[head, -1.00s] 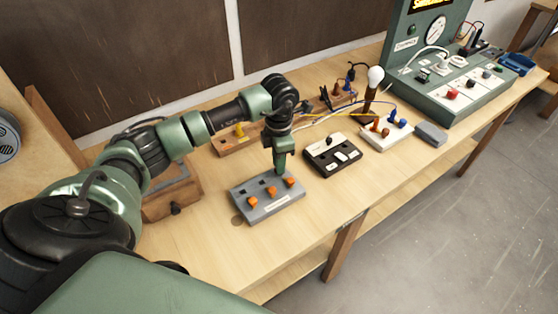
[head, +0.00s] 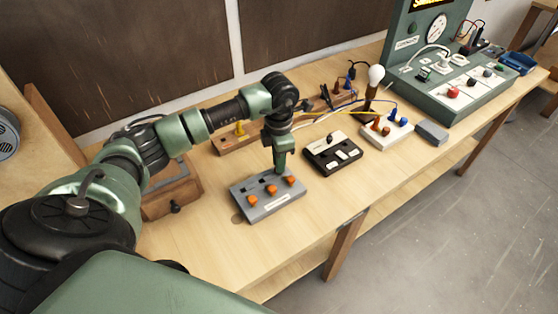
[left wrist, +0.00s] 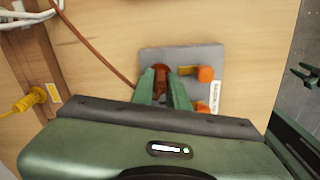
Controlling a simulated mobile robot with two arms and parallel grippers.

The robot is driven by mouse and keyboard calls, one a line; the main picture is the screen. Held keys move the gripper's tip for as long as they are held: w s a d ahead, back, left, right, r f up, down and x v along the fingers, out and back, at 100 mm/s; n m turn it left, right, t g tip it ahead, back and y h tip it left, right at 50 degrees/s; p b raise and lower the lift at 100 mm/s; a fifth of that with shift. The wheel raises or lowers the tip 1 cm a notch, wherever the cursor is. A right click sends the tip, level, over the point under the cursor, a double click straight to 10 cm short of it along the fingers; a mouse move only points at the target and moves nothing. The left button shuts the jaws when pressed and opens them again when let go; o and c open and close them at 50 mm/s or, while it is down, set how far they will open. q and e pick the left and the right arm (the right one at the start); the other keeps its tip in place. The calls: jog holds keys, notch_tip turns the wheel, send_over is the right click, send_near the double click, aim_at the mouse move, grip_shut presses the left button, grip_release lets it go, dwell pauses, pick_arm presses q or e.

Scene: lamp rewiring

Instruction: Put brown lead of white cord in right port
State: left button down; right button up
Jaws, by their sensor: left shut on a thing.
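The grey terminal block (head: 268,205) lies on the bench with a row of dark ports and orange levers (head: 271,190) in front of them. My left gripper (head: 279,171) points down at the block's right end, over the right port. In the left wrist view its fingers are shut on the brown lead (left wrist: 161,76) at the block (left wrist: 180,54). The lead (left wrist: 92,47) runs up and left toward the white cord (left wrist: 28,20). The fingers hide the lead's tip and the port, so I cannot tell how deep it sits. My right gripper (left wrist: 303,76) appears open and empty at the right edge.
A black switch box (head: 333,160) stands just right of the block, then a white block (head: 388,138) with orange and blue parts and a lamp bulb (head: 376,75). A wooden holder with a yellow part (head: 239,129) is behind. The bench front is clear.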

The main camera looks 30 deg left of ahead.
pick_arm(q)
jog(key=shift+f+b, duration=0.5)
jog(key=shift+f, duration=0.05)
dwell(0.6)
jog(key=c, duration=1.3)
grip_release()
jog(key=shift+r, duration=0.1)
jog(key=shift+w+r, duration=0.1)
jog(key=shift+r, duration=0.3)
notch_tip(320, 180, up, 7)
jog(key=shift+f+b, duration=0.1)
jog(key=shift+b, duration=1)
